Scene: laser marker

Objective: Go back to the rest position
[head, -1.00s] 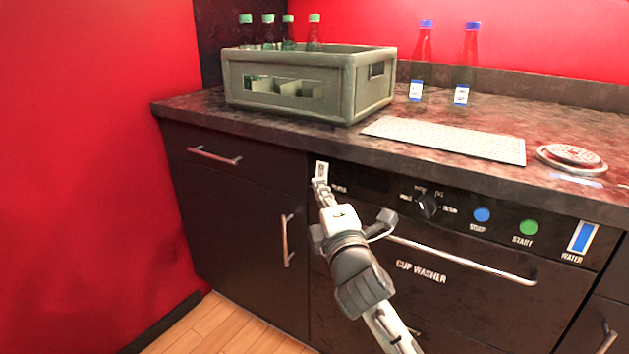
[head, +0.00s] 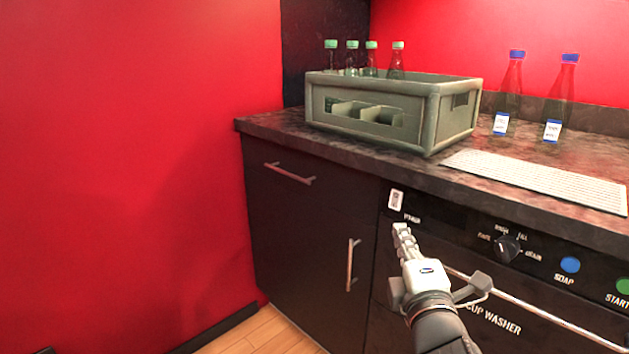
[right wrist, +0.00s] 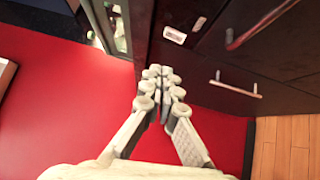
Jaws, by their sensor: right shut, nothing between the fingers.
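My right gripper (head: 402,232) is shut and empty, in front of the dark cup washer panel (head: 455,222) and just below a small white power switch (head: 396,200). In the right wrist view its fingertips (right wrist: 162,72) meet with nothing between them, and the white switch (right wrist: 174,35) shows beyond them on the dark front. There is a visible gap between fingers and switch in the head view. My left gripper is not in view.
A green-grey crate (head: 440,118) with several green-capped bottles stands on the dark counter (head: 275,126). Two blue-capped bottles (head: 508,95) stand behind a white mat (head: 540,178). Handles jut from the cabinet (head: 300,230) and washer. A red wall (head: 130,150) is at the left.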

